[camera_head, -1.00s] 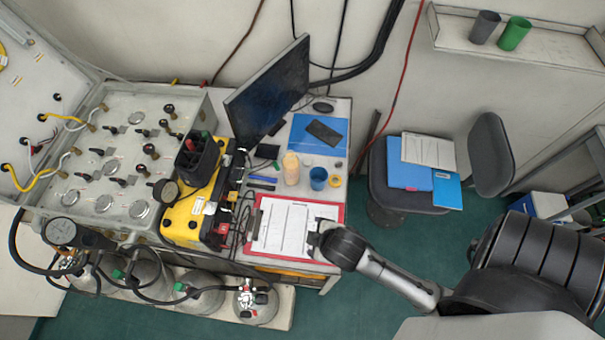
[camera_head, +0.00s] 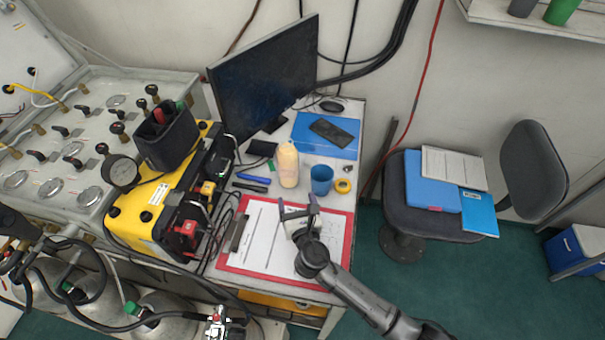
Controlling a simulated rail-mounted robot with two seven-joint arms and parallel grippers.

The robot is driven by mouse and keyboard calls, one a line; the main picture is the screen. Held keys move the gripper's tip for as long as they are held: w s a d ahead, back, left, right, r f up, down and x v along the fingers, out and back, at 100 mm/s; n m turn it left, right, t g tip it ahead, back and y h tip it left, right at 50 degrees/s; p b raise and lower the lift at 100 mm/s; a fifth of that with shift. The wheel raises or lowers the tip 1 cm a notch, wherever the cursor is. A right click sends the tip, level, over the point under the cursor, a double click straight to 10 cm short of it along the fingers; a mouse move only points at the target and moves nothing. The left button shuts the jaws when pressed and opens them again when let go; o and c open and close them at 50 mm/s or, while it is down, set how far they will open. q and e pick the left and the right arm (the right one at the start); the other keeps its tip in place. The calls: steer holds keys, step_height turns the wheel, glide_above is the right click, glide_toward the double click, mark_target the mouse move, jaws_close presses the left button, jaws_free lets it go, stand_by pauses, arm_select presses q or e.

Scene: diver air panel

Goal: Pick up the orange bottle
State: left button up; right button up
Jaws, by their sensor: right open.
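The pale orange bottle (camera_head: 288,165) stands upright on the desk, left of a blue cup (camera_head: 321,180). My right gripper (camera_head: 297,202) is open and empty. It is over the upper part of the red clipboard (camera_head: 338,245), just in front of the bottle, with its fingers pointing toward it. A gap shows between the fingertips and the bottle. My left gripper is not in view.
A yellow tape roll (camera_head: 342,186) lies right of the cup. Dark blue markers (camera_head: 252,182) lie left of the bottle. A monitor (camera_head: 265,80) stands behind, and a yellow case (camera_head: 150,205) with a black holder (camera_head: 167,142) is at the left.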

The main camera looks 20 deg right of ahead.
mark_target(289, 173)
steer(key=shift+w+f, duration=0.1)
steer(key=shift+w, duration=0.35)
steer(key=shift+n, duration=0.3)
steer(key=b+x, duration=0.1)
steer(key=x, duration=0.7)
steer(key=shift+b, duration=0.3)
steer(key=shift+b+x, duration=0.9)
steer(key=shift+x, duration=1.7)
steer(key=shift+d, duration=0.15)
steer(key=shift+s, duration=0.1)
steer(key=shift+c, duration=0.5)
steer(key=c, duration=0.9)
